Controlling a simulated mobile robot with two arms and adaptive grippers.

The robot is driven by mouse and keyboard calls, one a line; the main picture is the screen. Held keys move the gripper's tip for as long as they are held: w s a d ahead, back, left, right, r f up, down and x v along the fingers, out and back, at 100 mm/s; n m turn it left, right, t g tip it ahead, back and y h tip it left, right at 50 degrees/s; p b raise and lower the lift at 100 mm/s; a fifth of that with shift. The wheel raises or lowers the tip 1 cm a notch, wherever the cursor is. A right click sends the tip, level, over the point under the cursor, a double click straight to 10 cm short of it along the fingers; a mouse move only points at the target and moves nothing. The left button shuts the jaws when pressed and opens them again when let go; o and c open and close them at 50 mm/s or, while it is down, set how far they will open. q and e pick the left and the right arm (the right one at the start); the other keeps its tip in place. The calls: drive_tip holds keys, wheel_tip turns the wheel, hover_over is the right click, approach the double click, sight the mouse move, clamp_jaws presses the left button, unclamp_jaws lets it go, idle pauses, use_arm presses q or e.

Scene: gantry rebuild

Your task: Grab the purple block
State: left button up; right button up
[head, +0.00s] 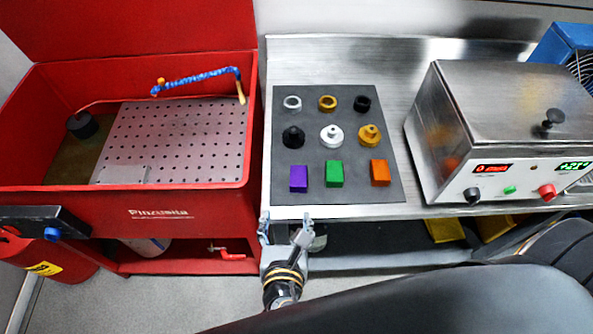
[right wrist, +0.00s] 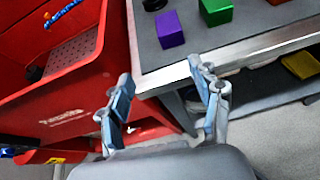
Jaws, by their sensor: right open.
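The purple block (head: 299,179) stands on a dark grey mat (head: 312,142) on the metal bench, at the mat's front left. It also shows in the right wrist view (right wrist: 169,29), beyond the fingers. A green block (head: 334,174) and an orange block (head: 380,172) stand to its right in the same row. My right gripper (head: 285,228) is at the bench's front edge, on the near side of the purple block and apart from it. In the right wrist view its two fingers (right wrist: 163,98) are spread with nothing between them. My left gripper is not visible.
A red parts washer (head: 160,205) with raised walls adjoins the bench on the left. Black, white and gold round parts stand behind the blocks. A steel ultrasonic-type box (head: 510,110) with knobs stands at right. The bench's front edge (head: 350,212) lies between gripper and blocks.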

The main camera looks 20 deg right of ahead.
sight(298, 178)
drive_tip(key=shift+h, duration=0.3)
drive_tip(key=w+d, duration=0.1)
drive_tip(key=w, duration=0.1)
drive_tip(key=w+d, duration=0.1)
drive_tip(key=w, duration=0.1)
drive_tip(key=w+d+p, duration=0.1)
drive_tip(key=w+d, duration=0.1)
drive_tip(key=shift+w+f, duration=0.2)
drive_tip(key=shift+w, duration=0.2)
drive_tip(key=shift+w+d+f, duration=0.15)
drive_tip(key=shift+w+d, duration=0.05)
drive_tip(key=shift+w, duration=0.15)
drive_tip(key=x, duration=0.2)
drive_tip(key=p+x, duration=0.1)
drive_tip(key=x, duration=0.1)
drive_tip(key=shift+w+d+f, duration=0.2)
drive_tip(key=shift+w+d, duration=0.05)
drive_tip(key=shift+d, duration=0.1)
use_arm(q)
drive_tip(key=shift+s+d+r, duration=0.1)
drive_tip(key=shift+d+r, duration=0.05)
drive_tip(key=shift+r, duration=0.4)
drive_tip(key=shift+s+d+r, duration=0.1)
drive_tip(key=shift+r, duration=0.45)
use_arm(e)
clamp_jaws()
